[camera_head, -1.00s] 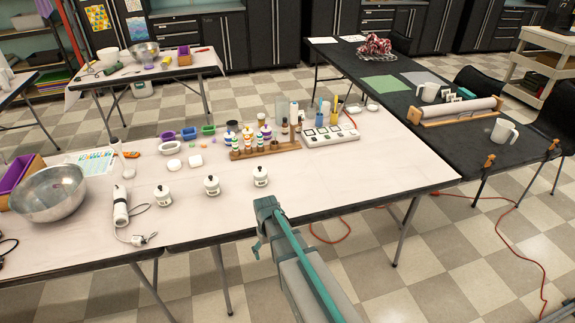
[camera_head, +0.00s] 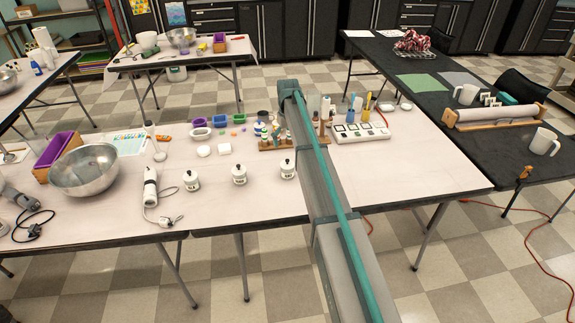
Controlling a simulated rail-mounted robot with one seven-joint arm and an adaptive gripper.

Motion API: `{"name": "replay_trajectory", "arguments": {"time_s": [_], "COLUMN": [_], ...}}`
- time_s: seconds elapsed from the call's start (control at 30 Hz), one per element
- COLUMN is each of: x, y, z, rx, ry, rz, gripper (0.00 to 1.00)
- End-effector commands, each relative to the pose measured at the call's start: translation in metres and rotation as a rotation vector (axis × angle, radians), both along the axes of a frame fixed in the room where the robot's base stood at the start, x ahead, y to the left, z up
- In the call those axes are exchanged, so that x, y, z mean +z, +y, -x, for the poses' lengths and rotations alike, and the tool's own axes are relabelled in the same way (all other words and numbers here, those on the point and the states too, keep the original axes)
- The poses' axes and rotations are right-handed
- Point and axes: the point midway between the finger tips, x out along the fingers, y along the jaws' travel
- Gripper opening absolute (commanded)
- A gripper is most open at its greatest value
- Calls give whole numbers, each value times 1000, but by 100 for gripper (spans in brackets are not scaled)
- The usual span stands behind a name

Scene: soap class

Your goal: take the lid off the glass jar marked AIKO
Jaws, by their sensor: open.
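Three small white jars with dark markings and small dark knobs on top stand in a row near the front of the pale table: a left jar (camera_head: 191,181), a middle jar (camera_head: 239,175) and a right jar (camera_head: 287,169). Their lettering is too small to read, so I cannot tell which is marked AIKO. All three look lidded and upright. My arm reaches from the bottom of the view up over the table, just right of the right jar. My gripper is not visible; only arm links show.
A wooden rack of small bottles (camera_head: 269,144) stands behind the right jar, partly hidden by my arm. A white switch box (camera_head: 360,133) is right of it. A corded white hand tool (camera_head: 151,188) and a steel bowl (camera_head: 84,171) lie left. The front right tabletop (camera_head: 430,170) is clear.

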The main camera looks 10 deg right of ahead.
Motion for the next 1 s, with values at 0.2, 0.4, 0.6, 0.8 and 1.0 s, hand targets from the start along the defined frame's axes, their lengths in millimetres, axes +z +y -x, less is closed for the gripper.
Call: {"name": "replay_trajectory", "arguments": {"time_s": [0.2,0.4,0.6,0.8,1.0], "x": [-29,-49,-60,-86,-101], "y": [0,0,1,3,3], "z": [2,2,3,4,4], "rx": [0,0,0,0,0], "ry": [3,1,1,2,0], "rz": [0,0,0,0,0], "gripper": [92,92,92,92,92]}}
